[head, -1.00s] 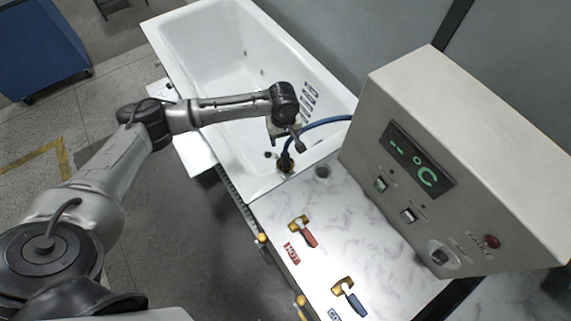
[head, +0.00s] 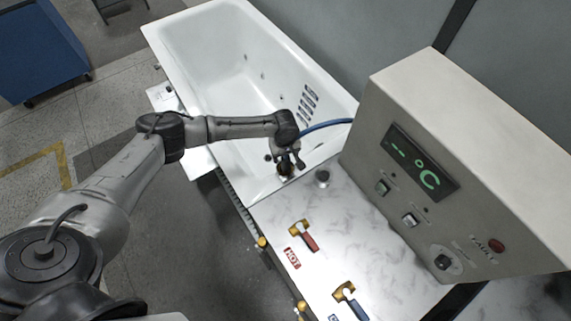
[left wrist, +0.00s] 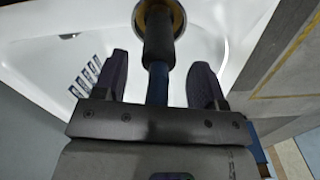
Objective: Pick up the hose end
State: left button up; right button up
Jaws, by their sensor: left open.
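The blue hose (head: 326,126) runs from behind the control box toward the near corner of the bathtub. Its end has a dark sleeve and a brass-coloured ring (head: 284,173). My left gripper (head: 288,164) is open over the hose end in the head view and partly hides it. In the left wrist view the dark sleeve of the hose end (left wrist: 158,45) and the blue hose lie between the two spread fingers (left wrist: 159,64), with visible gaps on both sides. My right gripper is not in view.
The white bathtub (head: 190,50) is behind the hose end. A marble-look counter (head: 355,240) holds a red-handled HOT tap (head: 304,235) and a blue-handled tap (head: 349,298). The control box (head: 470,130) with a °C display stands close on the right.

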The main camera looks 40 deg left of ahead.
aim_at(286, 165)
pick_arm(q)
jog(key=shift+d+f, duration=0.1)
jog(key=shift+f, duration=1.3)
jog(key=shift+c, duration=0.4)
jog(key=c, duration=1)
